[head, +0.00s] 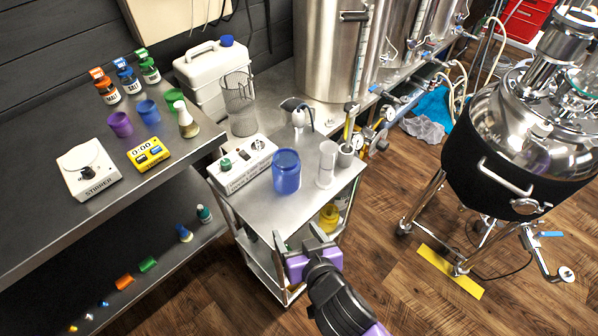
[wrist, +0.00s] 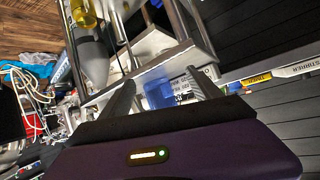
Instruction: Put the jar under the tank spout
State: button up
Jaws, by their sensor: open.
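A blue jar (head: 286,172) stands upright on the top of a steel cart (head: 262,212). My gripper (head: 298,238) is open and empty at the cart's front edge, nearer to me than the jar and apart from it. In the wrist view the jar (wrist: 158,93) shows between the two spread fingers of my gripper (wrist: 163,90), beyond their tips. A steel tank in a black jacket (head: 515,155) stands on legs at the right, with a blue-handled valve and low spout (head: 548,255). Other steel tanks (head: 330,45) at the back also have blue-handled valves.
A control box (head: 243,165) and a white cylinder (head: 326,165) flank the jar. A clear pitcher (head: 239,105) stands behind. The left bench (head: 45,225) holds a stirrer, a yellow timer and cups. A yellow strip (head: 449,271) lies on the floor by the jacketed tank; floor before it is clear.

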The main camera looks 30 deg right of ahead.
jog(key=w, duration=0.1)
jog(key=w+r+h, duration=0.1)
jog(key=w, duration=0.1)
jog(key=w+h, duration=0.1)
jog(key=w, duration=0.1)
jog(key=shift+d+r+m+b, duration=0.15)
jog(key=shift+r+m+b, duration=0.2)
jog(key=shift+m+b, duration=0.05)
jog(key=w+r+m+h, duration=0.1)
jog(key=w+r, duration=0.1)
jog(key=w+d+r+h, duration=0.1)
jog(key=w+r+h, duration=0.1)
jog(key=shift+m+b, duration=0.35)
jog(key=shift+m, duration=0.05)
jog(key=p, duration=0.1)
send_near(287, 163)
jog(key=x, duration=0.3)
jog(key=shift+w+f, duration=0.25)
jog(key=shift+f, duration=0.1)
jog(key=shift+w+d+f, duration=0.1)
jog(key=shift+w+d, duration=0.25)
jog(key=shift+w, duration=0.1)
jog(key=shift+p+x, duration=0.65)
jog(key=shift+x, duration=1.5)
jog(key=c, duration=1.4)
